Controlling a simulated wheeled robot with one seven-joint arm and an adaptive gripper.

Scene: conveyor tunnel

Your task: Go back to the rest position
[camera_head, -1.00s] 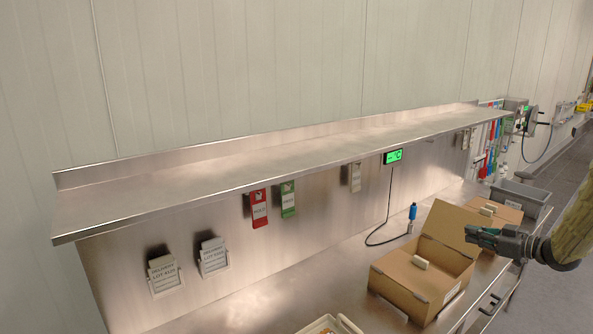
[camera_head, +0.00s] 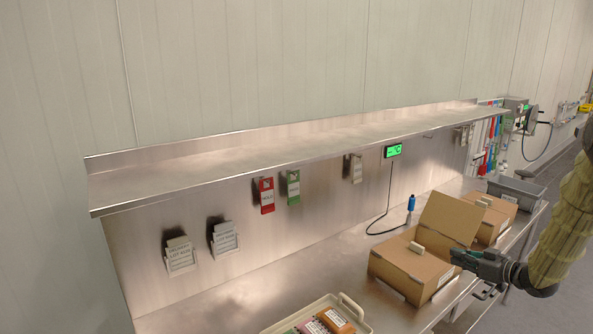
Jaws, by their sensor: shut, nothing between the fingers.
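My gripper (camera_head: 464,259) shows in the head view at the right, at the end of my arm in its yellowish sleeve. It is shut and empty. Its tip lies in the picture over the right edge of the near cardboard box (camera_head: 403,268). I cannot tell whether it touches the box. The box has a raised flap and a small pale block (camera_head: 417,248) at its top.
A steel bench (camera_head: 285,285) runs under a long steel shelf (camera_head: 270,158). A pale tray (camera_head: 352,307) with several coloured packs stands at the front. A second cardboard box (camera_head: 490,222) and a grey bin (camera_head: 517,191) stand farther right. A blue-handled probe (camera_head: 411,204) stands behind the near box.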

